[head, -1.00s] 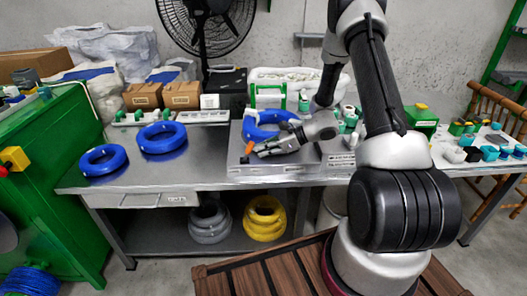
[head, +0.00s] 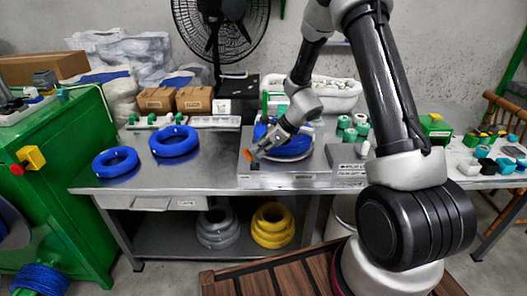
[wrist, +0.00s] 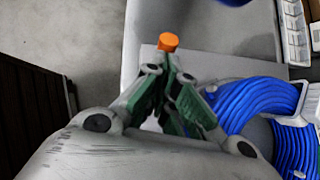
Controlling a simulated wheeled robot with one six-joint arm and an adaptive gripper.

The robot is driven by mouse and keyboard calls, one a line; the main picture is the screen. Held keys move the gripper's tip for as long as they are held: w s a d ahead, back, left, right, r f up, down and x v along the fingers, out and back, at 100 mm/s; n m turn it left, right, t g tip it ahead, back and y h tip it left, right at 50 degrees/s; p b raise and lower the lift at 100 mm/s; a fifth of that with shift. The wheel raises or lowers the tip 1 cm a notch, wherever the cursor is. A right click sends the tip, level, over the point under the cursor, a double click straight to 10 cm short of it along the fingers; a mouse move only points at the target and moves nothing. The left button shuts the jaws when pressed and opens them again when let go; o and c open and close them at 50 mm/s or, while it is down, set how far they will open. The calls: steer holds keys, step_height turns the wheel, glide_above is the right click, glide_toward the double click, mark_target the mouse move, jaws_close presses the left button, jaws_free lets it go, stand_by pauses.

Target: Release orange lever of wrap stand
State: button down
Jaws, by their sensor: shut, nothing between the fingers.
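The wrap stand (head: 300,180) is a grey metal base on the workbench, with a blue cable coil (head: 292,146) on it. Its orange lever (head: 246,154) is at the stand's left side. In the wrist view the orange lever (wrist: 168,41) shows just beyond my fingertips, and the blue coil (wrist: 250,102) lies to the right. My gripper (head: 258,152) points down and left beside the lever; in the wrist view my gripper (wrist: 172,80) has its fingertips together with nothing between them. Whether the fingertips touch the lever I cannot tell.
Two blue coils (head: 115,162) lie on the bench (head: 215,170) left of the stand. Cardboard boxes (head: 194,99) and a white tub (head: 340,92) stand behind. A green cabinet (head: 60,170) is at the left. Bare bench lies between the coils and the stand.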

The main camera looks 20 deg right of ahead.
steer(key=shift+w+a, duration=0.1)
steer(key=shift+a, duration=0.2)
steer(key=shift+r, duration=0.2)
stand_by(0.3)
steer(key=s+d+r, duration=0.2)
steer(key=d+r, duration=0.1)
steer(key=r, duration=0.6)
steer(key=shift+s, duration=0.15)
